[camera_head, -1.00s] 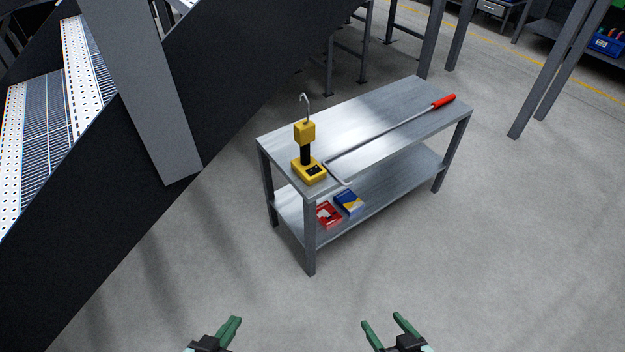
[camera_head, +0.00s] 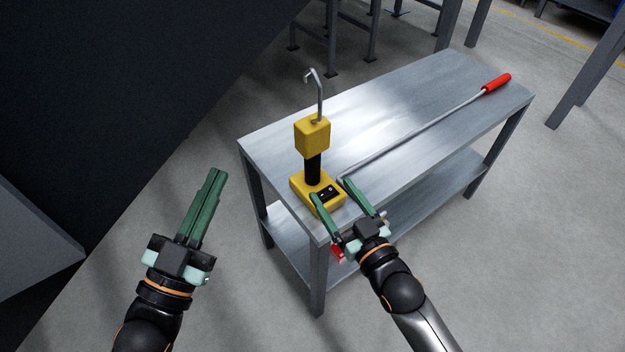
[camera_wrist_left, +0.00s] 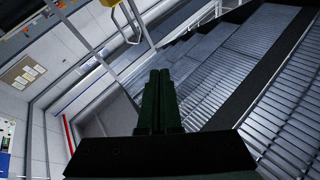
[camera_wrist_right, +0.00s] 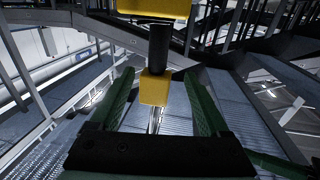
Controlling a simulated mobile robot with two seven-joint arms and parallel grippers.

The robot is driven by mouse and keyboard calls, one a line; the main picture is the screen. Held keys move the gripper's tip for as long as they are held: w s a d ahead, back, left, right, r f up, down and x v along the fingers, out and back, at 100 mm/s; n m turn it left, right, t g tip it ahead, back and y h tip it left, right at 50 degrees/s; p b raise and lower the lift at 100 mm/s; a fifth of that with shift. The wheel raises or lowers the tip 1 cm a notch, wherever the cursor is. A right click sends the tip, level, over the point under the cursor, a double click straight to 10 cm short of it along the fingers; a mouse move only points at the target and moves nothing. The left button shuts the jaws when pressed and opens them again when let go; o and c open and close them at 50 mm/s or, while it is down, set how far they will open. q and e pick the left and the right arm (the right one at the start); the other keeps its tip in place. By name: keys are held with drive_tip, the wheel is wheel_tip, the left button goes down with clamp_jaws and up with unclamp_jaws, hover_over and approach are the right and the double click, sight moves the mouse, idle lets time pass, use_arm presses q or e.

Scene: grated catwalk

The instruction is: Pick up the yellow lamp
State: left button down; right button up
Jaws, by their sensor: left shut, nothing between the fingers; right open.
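The yellow lamp (camera_head: 312,135) stands upright on the near left end of the metal table (camera_head: 400,112). It has a yellow base, a black stem, a yellow head and a metal hook on top. My right gripper (camera_head: 330,188) is open at the near edge of the lamp's base, its fingertips close to it; contact cannot be told. In the right wrist view the lamp's black stem (camera_wrist_right: 159,45) shows between the open fingers. My left gripper (camera_head: 217,174) is shut and empty, left of the table. The lamp is not clear in the left wrist view.
A long metal rod with a red handle (camera_head: 497,82) lies across the table top behind the lamp. The table has a lower shelf (camera_head: 290,240); a red item (camera_head: 338,251) shows partly behind my right gripper. A dark panel (camera_head: 110,90) rises at the left.

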sight(316, 167)
drive_tip(key=b+x, duration=0.1)
drive_tip(key=x, duration=0.3)
drive_tip(key=shift+w+a+f, duration=0.1)
drive_tip(key=shift+w+a, duration=0.05)
drive_tip(key=shift+w, duration=0.15)
drive_tip(key=shift+w+a, duration=0.2)
drive_tip(key=shift+w, duration=0.25)
drive_tip(key=shift+w+a+b, duration=0.25)
drive_tip(key=shift+w+b, duration=0.25)
drive_tip(key=shift+w, duration=0.15)
drive_tip(key=b+x, duration=0.1)
drive_tip(key=x, duration=0.1)
drive_tip(key=shift+w+f, duration=0.1)
drive_tip(key=shift+w, duration=0.2)
use_arm(q)
drive_tip(key=s+d+r+m+t+h, duration=0.1)
drive_tip(key=s+r+m+h, duration=0.4)
drive_tip(key=s+r+h, duration=0.1)
wheel_tip(316, 167, up, 2)
drive_tip(key=shift+r+m+t+h, duration=0.15)
drive_tip(key=shift+m+t+h, duration=0.2)
drive_tip(key=shift+h, duration=0.45)
use_arm(e)
drive_tip(key=shift+w+a, duration=0.3)
drive_tip(key=shift+w, duration=0.15)
use_arm(q)
drive_tip(key=shift+d, duration=0.1)
use_arm(e)
clamp_jaws()
